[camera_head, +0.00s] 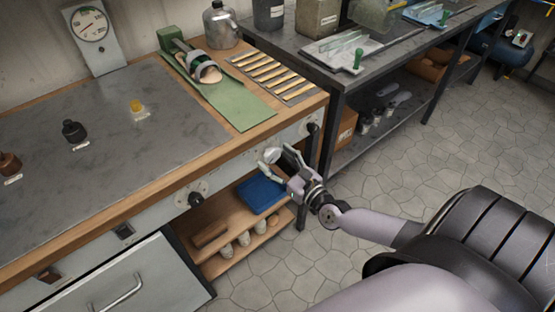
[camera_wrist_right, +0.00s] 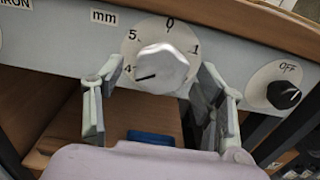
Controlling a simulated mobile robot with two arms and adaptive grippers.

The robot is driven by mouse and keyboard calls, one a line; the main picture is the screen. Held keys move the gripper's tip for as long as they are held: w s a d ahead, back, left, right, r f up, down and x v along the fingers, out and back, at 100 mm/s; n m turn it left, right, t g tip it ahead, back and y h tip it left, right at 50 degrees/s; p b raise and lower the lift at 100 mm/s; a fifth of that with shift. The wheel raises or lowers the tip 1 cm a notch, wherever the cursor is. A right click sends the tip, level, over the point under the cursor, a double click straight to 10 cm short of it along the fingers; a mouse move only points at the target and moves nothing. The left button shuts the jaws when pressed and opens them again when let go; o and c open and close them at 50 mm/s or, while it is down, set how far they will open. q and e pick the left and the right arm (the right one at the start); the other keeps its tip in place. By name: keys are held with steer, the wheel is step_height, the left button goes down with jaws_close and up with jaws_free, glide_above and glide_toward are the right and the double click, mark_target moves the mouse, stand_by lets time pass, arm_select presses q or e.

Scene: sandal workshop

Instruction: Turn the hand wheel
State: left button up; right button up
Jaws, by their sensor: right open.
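The hand wheel is a silver faceted knob (camera_wrist_right: 162,68) on a white dial marked in mm, on the bench's front panel. Numbers 0, 1, 4 and 5 show around it; the lower part of the dial is hidden. A dark line on the knob points left, near the 4. The knob also shows small in the head view (camera_head: 271,155). My right gripper (camera_wrist_right: 160,76) is open, one finger on each side of the knob; it also shows in the head view (camera_head: 280,162). Contact cannot be told. My left gripper is not in view.
A black knob marked OFF (camera_wrist_right: 284,95) sits right of the dial. Another black knob (camera_head: 197,199) is on the panel to the left. Below is a wooden shelf (camera_head: 217,266) with a blue tray (camera_head: 262,193). A dark metal table (camera_head: 385,48) stands behind.

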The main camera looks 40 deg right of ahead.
steer(key=shift+c, duration=0.5)
steer(key=c, duration=1)
steer(key=shift+n, duration=0.3)
steer(key=shift+c, duration=0.2)
